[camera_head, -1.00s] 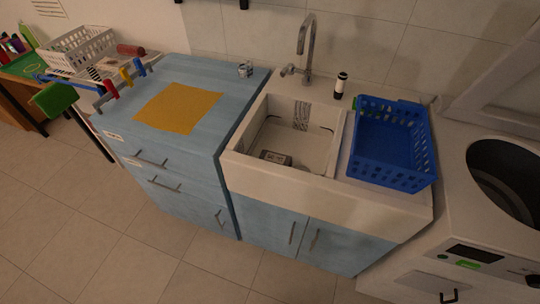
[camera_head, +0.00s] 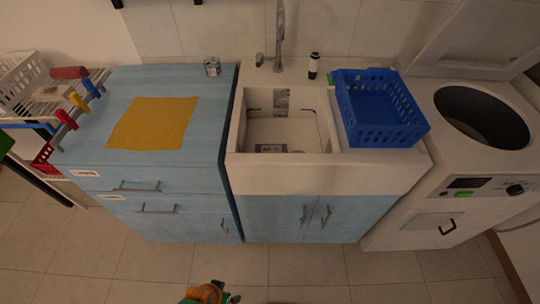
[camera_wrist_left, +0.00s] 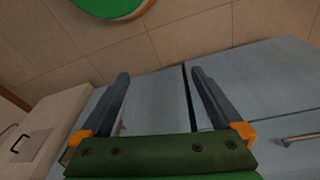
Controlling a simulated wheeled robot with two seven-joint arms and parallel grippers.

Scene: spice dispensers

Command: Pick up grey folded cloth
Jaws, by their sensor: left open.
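I cannot clearly make out a grey folded cloth. A grey patterned patch (camera_head: 281,101) shows at the back wall of the sink, and a small grey piece (camera_head: 271,148) lies at its front inside bottom; I cannot tell whether either is the cloth. My left gripper (camera_wrist_left: 160,78) is open and empty in the left wrist view, with blue cabinet fronts behind its fingers. In the head view, only a green and orange part of mine shows at the bottom edge. My right gripper is not in view.
The white sink (camera_head: 320,174) has a tap (camera_head: 279,40) behind it and a blue basket (camera_head: 378,112) on its right. A yellow cloth (camera_head: 152,123) lies flat on the blue counter (camera_head: 90,135). A washing machine (camera_head: 420,215) stands at right. The floor in front is clear.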

